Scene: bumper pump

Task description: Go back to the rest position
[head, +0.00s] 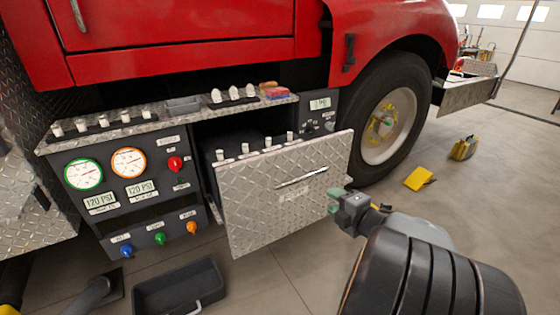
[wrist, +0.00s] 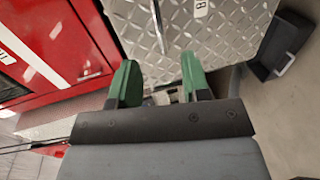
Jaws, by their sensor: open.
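My gripper (head: 335,201) is in front of the right side of the diamond-plate drawer (head: 262,212), below and to the right of its handle (head: 302,177). In the wrist view my gripper (wrist: 155,84) has its two green fingers spread apart with nothing held between them. The drawer face (wrist: 205,30) lies beyond the fingers there, and the handle (wrist: 160,28) runs up between them. The drawer is pulled out from the truck's side, with several white-topped items standing inside. I cannot tell from the views how close the fingers are to the drawer face.
The red truck (head: 190,45) and its wheel (head: 392,112) stand behind the drawer. A gauge panel (head: 130,185) is at the left. A black bin (head: 180,288) lies on the floor.

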